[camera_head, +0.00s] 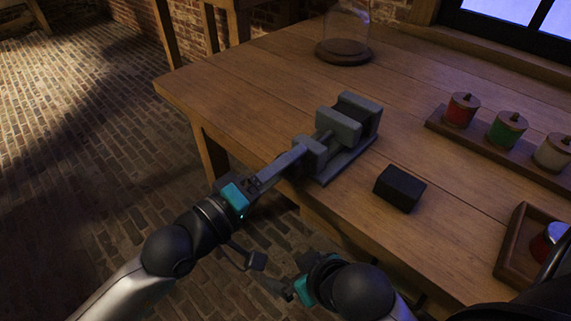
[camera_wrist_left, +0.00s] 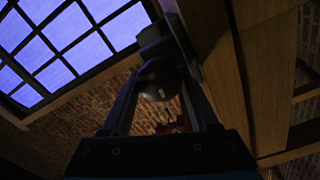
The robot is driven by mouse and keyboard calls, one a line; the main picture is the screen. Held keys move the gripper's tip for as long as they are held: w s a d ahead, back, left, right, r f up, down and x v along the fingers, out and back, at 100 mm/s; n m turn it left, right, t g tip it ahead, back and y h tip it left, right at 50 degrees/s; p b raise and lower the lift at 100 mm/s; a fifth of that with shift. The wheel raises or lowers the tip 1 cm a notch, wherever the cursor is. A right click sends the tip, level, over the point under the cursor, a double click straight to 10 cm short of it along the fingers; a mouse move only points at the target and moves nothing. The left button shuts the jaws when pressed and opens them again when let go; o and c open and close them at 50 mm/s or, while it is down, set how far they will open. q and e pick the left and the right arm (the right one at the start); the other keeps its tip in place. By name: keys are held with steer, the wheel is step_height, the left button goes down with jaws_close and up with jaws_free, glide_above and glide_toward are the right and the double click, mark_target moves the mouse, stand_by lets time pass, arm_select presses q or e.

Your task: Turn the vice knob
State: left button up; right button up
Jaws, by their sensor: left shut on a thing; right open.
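The grey vice (camera_head: 345,130) stands at the near edge of the wooden table, jaws towards the back. My left gripper (camera_head: 294,157) reaches to its front end from the lower left, fingers running up to the front block. In the left wrist view, a dark round knob (camera_wrist_left: 158,78) sits between my two fingers, and the gripper is shut on it. The knob is hidden by the fingers in the head view. My right gripper (camera_head: 269,276) is open and empty, low in front of the table and below its edge.
A black block (camera_head: 400,188) lies right of the vice. A wooden rack (camera_head: 480,147) with red, green and pale jars is farther right. A wooden tray (camera_head: 508,254) holds a red item. A glass dome on a wooden base (camera_head: 343,52) stands at the back.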

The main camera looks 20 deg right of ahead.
steer(key=shift+a, duration=0.1)
stand_by(0.4)
arm_select(q)
steer(key=o, duration=1.4)
steer(key=shift+c, duration=0.2)
steer(key=v, duration=1.5)
steer(key=shift+a, duration=0.15)
arm_select(e)
steer(key=shift+s+d+r+g+h, duration=0.2)
steer(key=shift+s+d+g+h, duration=0.1)
steer(key=shift+s+d, duration=0.25)
arm_select(q)
steer(key=shift+s, duration=0.1)
arm_select(e)
steer(key=shift+d+f, duration=0.1)
